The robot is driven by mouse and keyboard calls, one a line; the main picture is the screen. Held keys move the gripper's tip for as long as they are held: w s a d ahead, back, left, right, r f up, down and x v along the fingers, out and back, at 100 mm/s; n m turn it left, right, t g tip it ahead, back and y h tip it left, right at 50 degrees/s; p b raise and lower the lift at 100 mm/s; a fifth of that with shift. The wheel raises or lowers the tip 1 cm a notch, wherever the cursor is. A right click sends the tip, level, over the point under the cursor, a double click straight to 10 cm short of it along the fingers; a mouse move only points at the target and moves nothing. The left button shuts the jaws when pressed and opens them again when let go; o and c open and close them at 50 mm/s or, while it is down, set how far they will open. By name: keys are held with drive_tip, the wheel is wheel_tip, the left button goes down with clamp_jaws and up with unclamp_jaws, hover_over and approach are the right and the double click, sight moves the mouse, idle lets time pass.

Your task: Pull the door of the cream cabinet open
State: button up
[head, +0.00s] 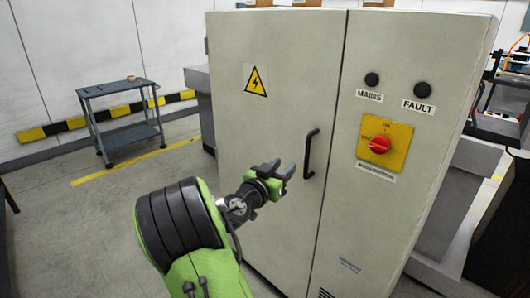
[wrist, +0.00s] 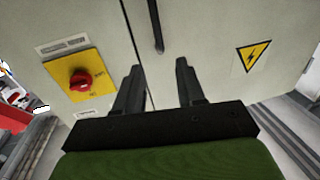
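The cream cabinet (head: 285,50) stands shut in the middle of the head view, with a vertical seam between its left door (head: 285,130) and the right panel. A black bar handle (head: 310,153) is upright on the left door near the seam. In the wrist view the handle (wrist: 156,28) lies beyond the fingertips, between them in line. My gripper (head: 279,172) is in front of the left door, a little left of and below the handle's middle. Its two fingers (wrist: 158,68) are apart with nothing between them, and it does not touch the handle.
The right panel has a red rotary switch on a yellow plate (head: 384,139) and two black lamps marked MAINS and FAULT (head: 422,90). A grey trolley (head: 118,107) stands at the back left by the wall.

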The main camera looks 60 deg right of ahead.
sight(307, 146)
drive_tip(key=d+p, duration=0.1)
drive_tip(key=d, duration=1.5)
drive_tip(key=shift+w+r+p, duration=0.15)
drive_tip(key=shift+p, duration=0.25)
drive_tip(key=shift+a, duration=0.1)
clamp_jaws()
